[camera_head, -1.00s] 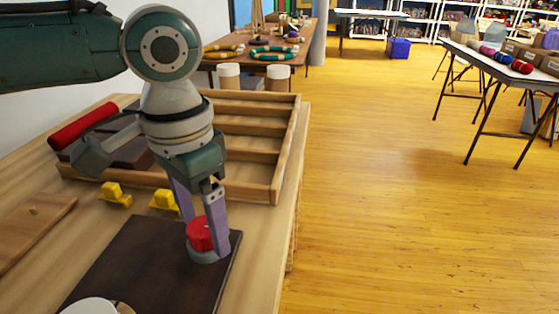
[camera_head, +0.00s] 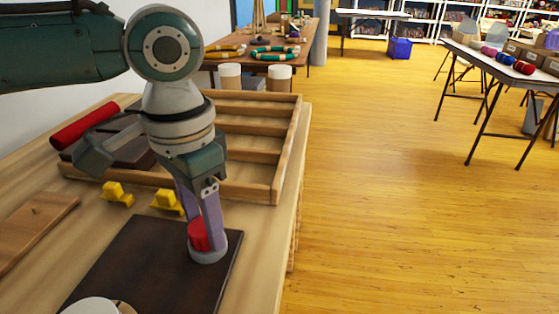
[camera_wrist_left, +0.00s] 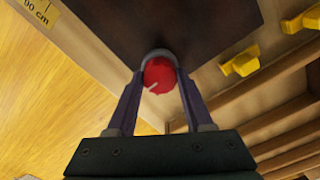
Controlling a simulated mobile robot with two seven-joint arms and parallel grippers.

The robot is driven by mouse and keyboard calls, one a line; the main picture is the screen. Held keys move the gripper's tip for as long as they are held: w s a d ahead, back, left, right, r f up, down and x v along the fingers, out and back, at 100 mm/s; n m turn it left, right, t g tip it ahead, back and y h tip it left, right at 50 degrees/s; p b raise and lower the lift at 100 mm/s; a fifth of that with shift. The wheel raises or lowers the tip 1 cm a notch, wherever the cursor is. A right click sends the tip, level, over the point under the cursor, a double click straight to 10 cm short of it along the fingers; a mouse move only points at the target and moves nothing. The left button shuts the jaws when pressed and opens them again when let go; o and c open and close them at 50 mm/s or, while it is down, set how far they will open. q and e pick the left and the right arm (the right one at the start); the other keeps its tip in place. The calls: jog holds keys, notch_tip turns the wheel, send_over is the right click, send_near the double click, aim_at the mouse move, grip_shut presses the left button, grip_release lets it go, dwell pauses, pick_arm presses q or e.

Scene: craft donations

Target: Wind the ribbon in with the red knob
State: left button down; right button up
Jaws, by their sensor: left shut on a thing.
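The red knob (camera_head: 197,236) stands on a grey round base at the right part of a dark board (camera_head: 150,262) on the wooden table. My left gripper (camera_head: 206,244) points down and is shut on the knob, one finger on each side. In the left wrist view the knob (camera_wrist_left: 158,76) sits between the two purple fingertips, with a pale line on its top. A white round piece (camera_head: 97,306) shows at the bottom edge, cut off by the frame. No ribbon can be made out. My right gripper is not in view.
A wooden compartment tray (camera_head: 276,190) lies behind the board. Two yellow pieces (camera_head: 117,195) stand between tray and board. A red roll (camera_head: 84,126) lies at the back left, and a wooden board (camera_head: 38,226) at the left.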

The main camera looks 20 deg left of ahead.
pick_arm(q)
jog(key=shift+r, duration=0.1)
jog(key=m+p, duration=0.2)
jog(key=shift+r+p, duration=0.15)
jog(key=shift+p, duration=0.15)
jog(key=m+p, duration=0.2)
jog(key=shift+m, duration=0.4)
jog(key=m+p, duration=0.1)
jog(key=m, duration=0.2)
jog(key=shift+m+p, duration=0.4)
jog(key=m+p, duration=0.1)
jog(key=m, duration=0.2)
jog(key=shift+m, duration=0.3)
jog(key=m, duration=0.2)
jog(key=shift+f+m, duration=0.2)
jog(key=shift+m, duration=0.1)
jog(key=m, duration=0.3)
jog(key=shift+m, duration=0.3)
jog(key=m, duration=0.6)
jog(key=shift+s, duration=0.1)
jog(key=shift+m, duration=0.3)
